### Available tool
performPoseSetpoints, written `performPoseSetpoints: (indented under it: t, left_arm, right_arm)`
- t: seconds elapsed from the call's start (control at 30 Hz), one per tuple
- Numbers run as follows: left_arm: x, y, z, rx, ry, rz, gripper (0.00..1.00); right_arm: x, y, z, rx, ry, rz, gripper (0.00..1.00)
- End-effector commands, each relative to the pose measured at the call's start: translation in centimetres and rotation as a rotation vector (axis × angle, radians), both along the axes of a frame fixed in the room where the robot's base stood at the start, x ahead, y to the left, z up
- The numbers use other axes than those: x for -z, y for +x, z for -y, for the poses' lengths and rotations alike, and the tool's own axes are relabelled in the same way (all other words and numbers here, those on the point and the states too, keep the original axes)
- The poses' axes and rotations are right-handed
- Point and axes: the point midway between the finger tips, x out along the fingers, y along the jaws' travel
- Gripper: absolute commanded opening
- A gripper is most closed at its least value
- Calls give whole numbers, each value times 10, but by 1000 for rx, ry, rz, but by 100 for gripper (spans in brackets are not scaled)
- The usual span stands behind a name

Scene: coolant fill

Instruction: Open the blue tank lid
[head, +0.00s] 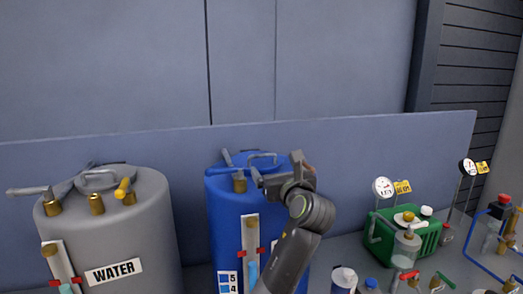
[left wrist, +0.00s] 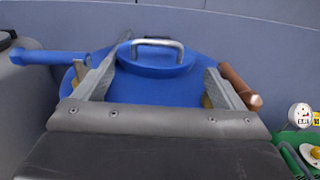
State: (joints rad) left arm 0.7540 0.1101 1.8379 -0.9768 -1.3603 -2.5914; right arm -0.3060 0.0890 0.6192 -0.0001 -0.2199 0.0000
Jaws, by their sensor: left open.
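The blue tank (head: 222,220) stands upright in the middle of the head view. Its round blue lid (head: 240,160) is down on the tank top and carries a metal loop handle (head: 264,157). My left gripper (head: 277,168) is open over the tank top, its arm rising from below. In the left wrist view, the lid (left wrist: 150,70) and its handle (left wrist: 155,43) lie between the two spread fingers (left wrist: 163,64). Nothing shows held. My gripper hides part of the tank top, and I cannot tell whether the fingers touch it. My right gripper is not in view.
A grey WATER tank (head: 150,230) stands at left. A blue lever (left wrist: 50,57) and a copper-coloured fitting (left wrist: 240,88) flank the lid. A green generator-like unit (head: 380,235), gauges (head: 383,188) and small bottles crowd the right. A low grey panel (head: 350,165) runs behind.

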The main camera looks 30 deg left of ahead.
Motion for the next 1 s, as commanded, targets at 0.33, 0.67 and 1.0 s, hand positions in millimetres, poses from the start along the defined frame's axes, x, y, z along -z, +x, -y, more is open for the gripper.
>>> performPoseSetpoints:
  t: [0.33,0.67,1.0]
  left_arm:
    - [-5,48,-59,-5,2,-4,91]
    - [-2,79,-94,-3,-1,-2,91]
    - [0,87,-103,0,-2,1,91]
  right_arm:
    - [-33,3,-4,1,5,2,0]
    - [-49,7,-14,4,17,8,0]
    - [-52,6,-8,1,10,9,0]
